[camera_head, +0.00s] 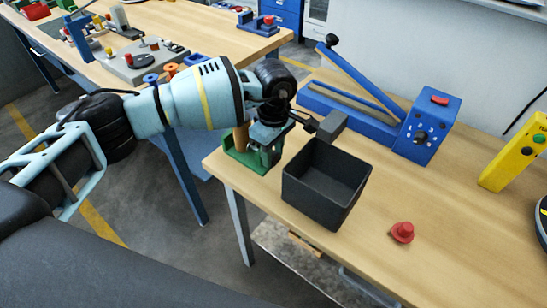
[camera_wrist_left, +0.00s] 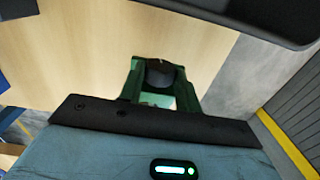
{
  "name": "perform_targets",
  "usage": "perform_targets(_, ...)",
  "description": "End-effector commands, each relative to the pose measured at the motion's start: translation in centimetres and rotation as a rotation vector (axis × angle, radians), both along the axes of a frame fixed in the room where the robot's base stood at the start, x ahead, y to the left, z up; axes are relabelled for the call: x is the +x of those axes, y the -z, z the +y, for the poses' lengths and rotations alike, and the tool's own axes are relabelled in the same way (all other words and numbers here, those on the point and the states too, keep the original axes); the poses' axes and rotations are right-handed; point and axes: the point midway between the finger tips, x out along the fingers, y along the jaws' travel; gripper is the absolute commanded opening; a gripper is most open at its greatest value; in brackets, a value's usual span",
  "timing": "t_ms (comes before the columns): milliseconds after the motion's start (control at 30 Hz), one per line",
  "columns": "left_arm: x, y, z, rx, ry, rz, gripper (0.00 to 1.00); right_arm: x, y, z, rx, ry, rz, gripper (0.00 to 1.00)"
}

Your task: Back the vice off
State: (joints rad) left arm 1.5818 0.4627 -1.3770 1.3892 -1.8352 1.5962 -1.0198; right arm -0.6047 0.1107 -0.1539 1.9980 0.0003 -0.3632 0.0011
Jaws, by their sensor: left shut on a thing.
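The green vice (camera_head: 240,155) stands at the near left corner of the wooden bench, with an upright tan cylinder (camera_head: 241,138) at its left side. My left gripper (camera_head: 268,135) points down over the vice and is shut on part of it, seemingly its handle; the grip itself is mostly hidden. In the left wrist view the green vice (camera_wrist_left: 190,97) shows beyond the gripper body, with a dark round part (camera_wrist_left: 160,73) between its sides. My right gripper is not in view.
A dark open bin (camera_head: 318,205) stands close right of the vice. Behind are a blue lever device (camera_head: 425,125) and a dark grey block (camera_head: 333,125). A red knob (camera_head: 402,232) and a yellow button box (camera_head: 515,155) are to the right.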

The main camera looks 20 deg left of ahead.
Motion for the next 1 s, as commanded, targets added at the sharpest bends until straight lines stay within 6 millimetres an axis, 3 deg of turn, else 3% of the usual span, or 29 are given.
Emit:
perform_targets(267, 0.0, 0.0, 0.1, -0.001, -0.002, -0.007, 0.19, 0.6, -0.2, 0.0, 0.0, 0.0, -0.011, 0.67)
perform_targets(633, -0.7, -0.1, 0.5, -0.097, -0.001, -0.279, 0.19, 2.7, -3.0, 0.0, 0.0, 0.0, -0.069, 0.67)
perform_targets(1000, -0.8, 0.2, 0.5, -0.11, -0.002, -0.31, 0.19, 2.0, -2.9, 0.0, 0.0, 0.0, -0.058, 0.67)
